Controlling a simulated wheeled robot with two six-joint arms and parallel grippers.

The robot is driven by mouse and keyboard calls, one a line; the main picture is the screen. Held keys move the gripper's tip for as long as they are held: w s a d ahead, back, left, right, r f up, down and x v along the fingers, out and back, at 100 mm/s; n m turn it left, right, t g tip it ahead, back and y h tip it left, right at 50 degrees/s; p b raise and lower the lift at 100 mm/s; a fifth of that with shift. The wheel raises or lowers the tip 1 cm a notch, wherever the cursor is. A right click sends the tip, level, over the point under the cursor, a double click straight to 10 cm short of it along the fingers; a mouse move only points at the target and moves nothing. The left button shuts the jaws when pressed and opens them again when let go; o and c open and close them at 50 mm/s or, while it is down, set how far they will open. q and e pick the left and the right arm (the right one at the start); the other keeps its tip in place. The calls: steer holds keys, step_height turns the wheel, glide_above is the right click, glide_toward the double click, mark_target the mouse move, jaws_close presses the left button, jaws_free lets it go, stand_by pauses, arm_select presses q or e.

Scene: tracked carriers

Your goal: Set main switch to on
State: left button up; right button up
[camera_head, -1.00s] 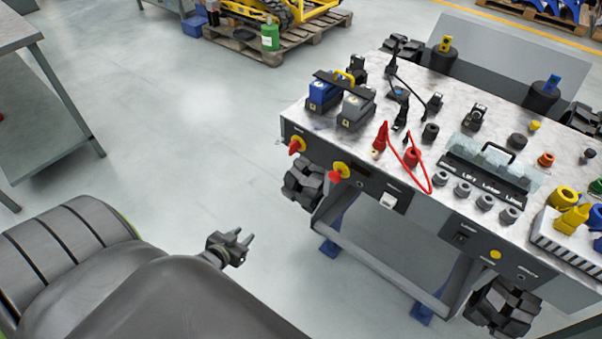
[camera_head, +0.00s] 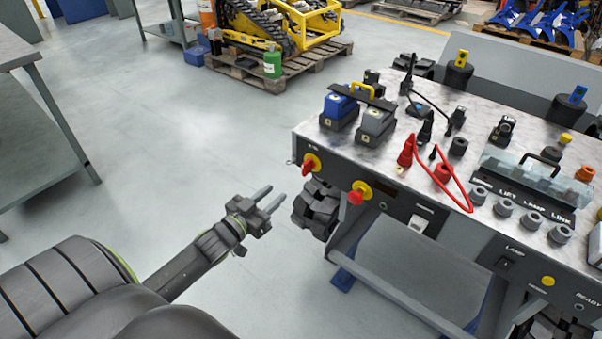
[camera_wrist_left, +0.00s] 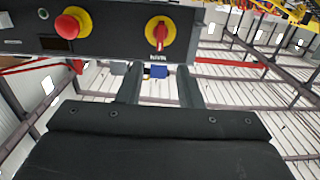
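My left gripper (camera_head: 274,199) is open and empty, to the left of and apart from the panel. In the left wrist view the left gripper's fingers (camera_wrist_left: 160,76) are spread, with the switch past their tips. My right gripper is not in view.
A red mushroom button on a yellow disc (camera_head: 359,192) sits right of the switch. A rubber track (camera_head: 314,210) lies below the panel.

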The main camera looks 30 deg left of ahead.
mark_target(303, 170)
arm_select(q)
steer(key=w+p, duration=0.1)
steer(key=w, duration=0.2)
steer(key=w+p, duration=0.1)
steer(key=w, duration=0.3)
steer(key=w+p, duration=0.1)
steer(key=w, duration=0.2)
steer(key=shift+w+d, duration=0.2)
steer(key=shift+d, duration=0.15)
steer(key=shift+w+d, duration=0.1)
steer(key=shift+w, duration=0.8)
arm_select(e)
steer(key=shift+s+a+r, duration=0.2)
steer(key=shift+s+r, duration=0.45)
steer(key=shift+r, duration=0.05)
arm_select(q)
jaws_close()
